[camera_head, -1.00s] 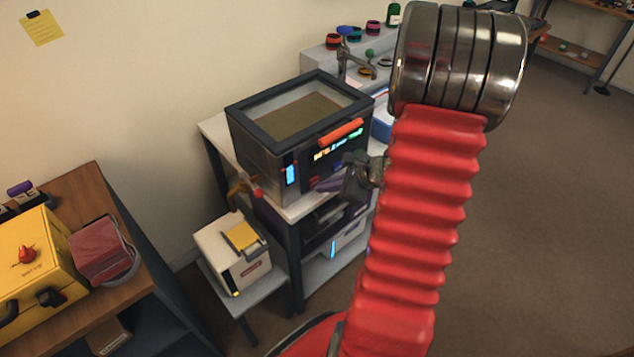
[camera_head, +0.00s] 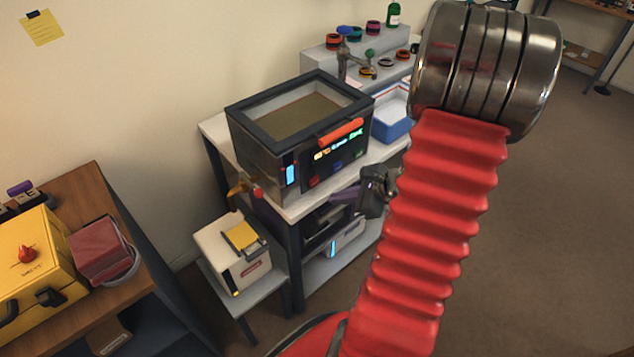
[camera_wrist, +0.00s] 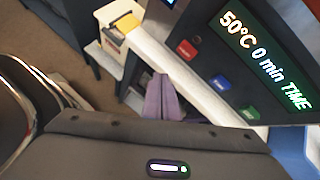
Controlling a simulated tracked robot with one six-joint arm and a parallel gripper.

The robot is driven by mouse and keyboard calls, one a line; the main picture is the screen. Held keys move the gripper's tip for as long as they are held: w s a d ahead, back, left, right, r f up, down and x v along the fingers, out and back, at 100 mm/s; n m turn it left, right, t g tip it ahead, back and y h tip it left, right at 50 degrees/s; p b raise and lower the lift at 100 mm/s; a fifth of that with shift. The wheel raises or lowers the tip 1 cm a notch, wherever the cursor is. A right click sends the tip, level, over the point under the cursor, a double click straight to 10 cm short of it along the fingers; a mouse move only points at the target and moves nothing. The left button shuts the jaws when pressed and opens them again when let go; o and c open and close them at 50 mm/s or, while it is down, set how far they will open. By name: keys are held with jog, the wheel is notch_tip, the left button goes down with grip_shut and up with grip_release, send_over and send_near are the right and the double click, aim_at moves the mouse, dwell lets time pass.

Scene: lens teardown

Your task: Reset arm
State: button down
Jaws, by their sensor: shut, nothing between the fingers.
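My red bellows arm (camera_head: 430,230) with its steel joint (camera_head: 485,70) stands large at the right of the head view. My gripper (camera_head: 342,199) shows beyond the arm, a dark body with purple fingers in front of the heater box (camera_head: 265,155). In the wrist view, my gripper's purple fingers (camera_wrist: 162,98) are together with nothing between them. The heater's panel beside them (camera_wrist: 240,65) reads 50°C, 0 min, TIME.
The heater stands on a white-topped table (camera_head: 214,128) with a blue tray (camera_head: 391,124) behind. A white box (camera_head: 215,247) sits on a low stand. A yellow case (camera_head: 35,265) is on the wooden bench at left. Open floor (camera_head: 560,220) lies to the right.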

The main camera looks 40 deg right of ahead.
jog(key=shift+s, duration=0.35)
dwell(0.4)
jog(key=s+a+r+n+g, duration=0.3)
jog(key=a+n, duration=0.3)
jog(key=n, duration=0.1)
jog(key=s+a+r+n+g, duration=0.3)
jog(key=a+n, duration=0.3)
jog(key=n, duration=0.1)
jog(key=s+a+r+n+t+h, duration=0.1)
jog(key=a+r+n+t+h, duration=0.1)
jog(key=a+r+n, duration=1.2)
notch_tip(320, 180, up, 2)
jog(key=shift+a+r+t+h, duration=0.15)
jog(key=shift+a+t+h, duration=0.25)
jog(key=shift+a+h, duration=0.3)
